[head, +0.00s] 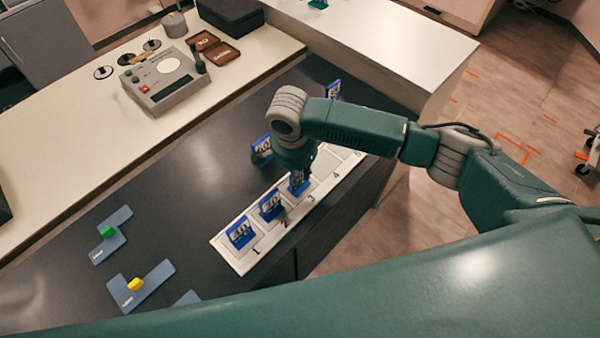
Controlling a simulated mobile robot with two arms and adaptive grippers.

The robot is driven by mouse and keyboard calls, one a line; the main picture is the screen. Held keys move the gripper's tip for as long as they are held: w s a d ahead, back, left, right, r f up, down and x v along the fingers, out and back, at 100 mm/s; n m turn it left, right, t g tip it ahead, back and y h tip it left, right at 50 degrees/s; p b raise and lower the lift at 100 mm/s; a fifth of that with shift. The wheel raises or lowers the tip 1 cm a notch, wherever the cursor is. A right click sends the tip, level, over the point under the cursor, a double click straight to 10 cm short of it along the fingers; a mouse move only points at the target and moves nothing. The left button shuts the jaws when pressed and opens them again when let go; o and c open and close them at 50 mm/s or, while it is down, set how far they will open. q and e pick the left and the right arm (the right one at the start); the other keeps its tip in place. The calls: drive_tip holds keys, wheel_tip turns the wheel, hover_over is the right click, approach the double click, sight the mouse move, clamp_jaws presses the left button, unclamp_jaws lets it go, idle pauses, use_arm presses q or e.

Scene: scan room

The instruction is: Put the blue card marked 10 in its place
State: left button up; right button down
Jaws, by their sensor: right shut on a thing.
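My right gripper (298,171) points down over the white numbered rack (244,262) and is shut on a blue card (299,186). That card stands upright at the place marked 3; its number is too small and covered to read surely. Whether it rests on the rack I cannot tell. Two other blue cards stand in the rack, one at place 1 (240,232) and one at place 2 (271,205). Places 4 and 5 look empty. Another blue card (262,150) stands on the dark counter behind the rack, and one more (333,89) stands farther back. My left gripper is out of view.
Blue-grey L-shaped plates with a green block (107,231) and a yellow block (135,284) lie on the dark counter at left. A grey control box (162,77) stands on the pale counter behind. The dark counter's middle is clear.

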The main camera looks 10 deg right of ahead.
drive_tip(key=shift+f, duration=0.1)
drive_tip(key=c, duration=1.7)
unclamp_jaws()
drive_tip(key=r, duration=0.4)
drive_tip(key=a+r+b, duration=0.1)
drive_tip(key=r, duration=0.7)
drive_tip(key=shift+s+a+r, duration=0.15)
drive_tip(key=shift+s, duration=0.25)
drive_tip(key=shift+s, duration=0.1)
